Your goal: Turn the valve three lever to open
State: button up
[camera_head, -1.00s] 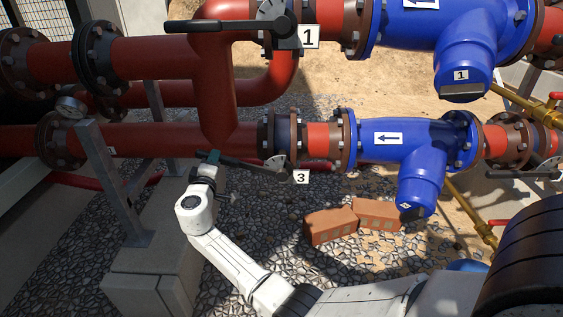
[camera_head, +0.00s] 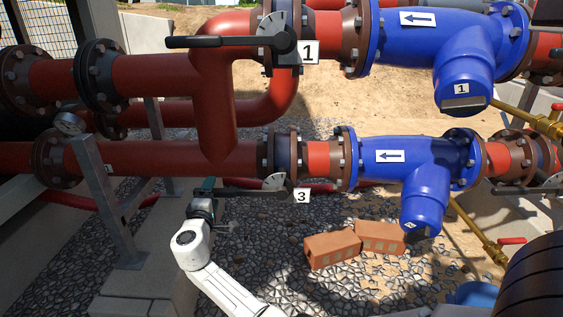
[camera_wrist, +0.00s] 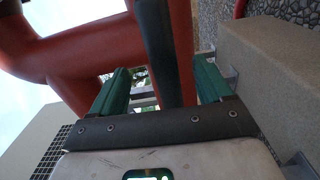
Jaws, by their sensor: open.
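The valve three lever (camera_head: 250,188) is a dark handle that runs left from the valve by the "3" label (camera_head: 302,196), close to level, in front of the lower red pipe. My gripper (camera_head: 207,186) is at the lever's left end, its teal fingers pointing up toward the pipe. In the wrist view my gripper (camera_wrist: 160,90) is open, with one green finger on each side of a dark bar that looks like the lever (camera_wrist: 160,45). I see a gap on both sides of the bar. The lever's far end is partly hidden at the gripper.
The lower red pipe (camera_head: 190,158) passes right behind the lever. A grey metal post (camera_head: 103,200) stands left of my arm. The valve one lever (camera_head: 225,41) is above. Two bricks (camera_head: 332,250) lie on the stony ground at right.

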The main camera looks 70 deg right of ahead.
jog(key=shift+o, duration=0.4)
jog(key=p+v, duration=0.2)
jog(key=v, duration=0.5)
jog(key=shift+a, duration=0.1)
jog(key=p+v, duration=0.3)
jog(key=v, duration=0.7)
jog(key=shift+s+a+p, duration=0.2)
jog(key=shift+a+p, duration=0.1)
jog(key=shift+p, duration=0.05)
jog(key=shift+f, duration=0.1)
